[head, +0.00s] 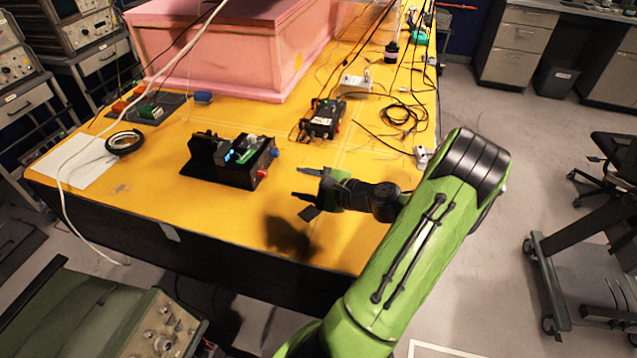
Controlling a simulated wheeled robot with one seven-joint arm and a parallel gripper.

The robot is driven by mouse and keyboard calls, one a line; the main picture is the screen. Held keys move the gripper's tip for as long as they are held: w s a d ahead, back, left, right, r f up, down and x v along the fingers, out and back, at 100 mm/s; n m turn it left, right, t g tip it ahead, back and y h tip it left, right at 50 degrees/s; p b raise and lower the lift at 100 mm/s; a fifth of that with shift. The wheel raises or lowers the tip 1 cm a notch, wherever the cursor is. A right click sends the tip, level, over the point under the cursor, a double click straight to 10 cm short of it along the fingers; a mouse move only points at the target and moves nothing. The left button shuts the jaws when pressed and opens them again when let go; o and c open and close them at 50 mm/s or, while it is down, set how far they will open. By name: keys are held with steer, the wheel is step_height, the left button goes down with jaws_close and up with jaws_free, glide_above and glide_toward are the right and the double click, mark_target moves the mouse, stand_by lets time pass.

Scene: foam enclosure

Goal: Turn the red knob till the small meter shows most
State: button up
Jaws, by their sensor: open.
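A black device (228,160) sits on the yellow table near its front edge. The red knob (262,173) is on its right end, low and towards the front. A blue knob (275,152) is on the same end, further back. A small lit bluish display (229,155) on top of the device may be the small meter; its reading is too small to make out. My gripper (305,192) is open and empty, a little right of the red knob and apart from it, with its fingers pointing left towards the device. Its shadow falls on the table below.
A large pink foam box (215,50) stands at the back of the yellow table (330,240). A black box with cables (322,118) lies behind my gripper. Loose cables (400,115) cover the right rear.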

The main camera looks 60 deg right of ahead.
steer(key=v, duration=0.5)
steer(key=shift+w, duration=0.1)
stand_by(0.3)
